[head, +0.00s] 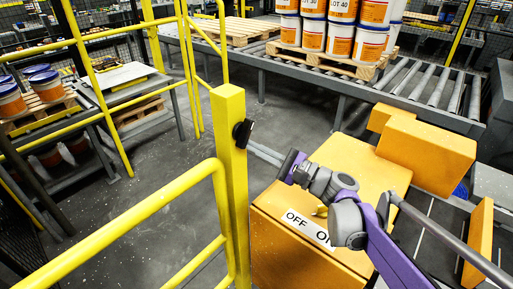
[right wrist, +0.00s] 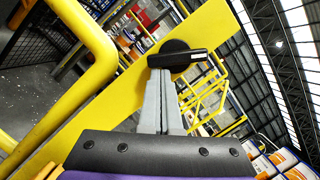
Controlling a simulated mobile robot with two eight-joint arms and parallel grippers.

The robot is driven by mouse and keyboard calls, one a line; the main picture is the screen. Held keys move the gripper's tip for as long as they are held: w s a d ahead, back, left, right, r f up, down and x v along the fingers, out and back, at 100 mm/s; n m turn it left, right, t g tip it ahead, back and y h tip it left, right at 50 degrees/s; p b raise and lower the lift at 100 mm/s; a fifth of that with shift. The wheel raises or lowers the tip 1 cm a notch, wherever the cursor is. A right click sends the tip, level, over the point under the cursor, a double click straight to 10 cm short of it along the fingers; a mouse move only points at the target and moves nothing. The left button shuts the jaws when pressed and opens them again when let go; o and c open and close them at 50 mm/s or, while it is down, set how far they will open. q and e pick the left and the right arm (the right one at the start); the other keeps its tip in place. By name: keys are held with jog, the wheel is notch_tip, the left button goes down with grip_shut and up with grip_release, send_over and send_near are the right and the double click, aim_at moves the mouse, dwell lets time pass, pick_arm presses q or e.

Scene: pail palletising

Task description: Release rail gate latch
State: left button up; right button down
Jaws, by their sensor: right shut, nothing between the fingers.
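The latch (head: 242,132) is a black knob with a short lever on the yellow gate post (head: 231,190) in the head view. In the right wrist view the latch (right wrist: 178,56) shows a round black base with its lever lying across it, nearly level in the picture. My right gripper (head: 253,147) points at the latch from the right. Its grey fingers (right wrist: 163,74) are together and empty, with their tips at the lever's left end. I cannot tell whether they touch it. My left gripper is out of view.
Yellow rails (head: 150,205) stand left of the post. An orange cabinet (head: 350,165) with an OFF/ON label (head: 308,228) lies below my right arm. A roller conveyor (head: 425,85) with pails (head: 340,40) on a pallet (head: 325,62) is behind.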

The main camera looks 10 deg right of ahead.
jog(key=shift+s+a+m+t+h, duration=0.2)
jog(key=shift+m+t, duration=0.1)
jog(key=shift+m, duration=0.6)
jog(key=shift+s+a+m+t+h, duration=0.15)
jog(key=shift+m+t, duration=0.15)
jog(key=shift+m, duration=0.6)
jog(key=shift+s+a+m+t+h, duration=0.1)
jog(key=shift+s+a+m+t, duration=0.15)
jog(key=shift+m, duration=0.65)
jog(key=shift+s+a+r+m+t+h, duration=0.1)
jog(key=shift+m+t, duration=0.1)
jog(key=shift+m, duration=0.55)
jog(key=shift+s+a+r+m+t+h, duration=0.1)
jog(key=shift+a+m+t+h, duration=0.05)
jog(key=shift+m, duration=0.65)
jog(key=shift+a+m+t+h, duration=0.1)
jog(key=shift+m+t, duration=0.1)
jog(key=shift+m, duration=0.55)
dwell(1.5)
jog(key=f+b, duration=0.2)
jog(key=f, duration=0.1)
jog(key=f+b, duration=0.1)
jog(key=shift+w+d+f, duration=0.15)
jog(key=shift+w+d, duration=0.05)
jog(key=shift+w, duration=0.05)
jog(key=v, duration=1)
jog(key=shift+d+r, duration=0.25)
jog(key=shift+w, duration=0.1)
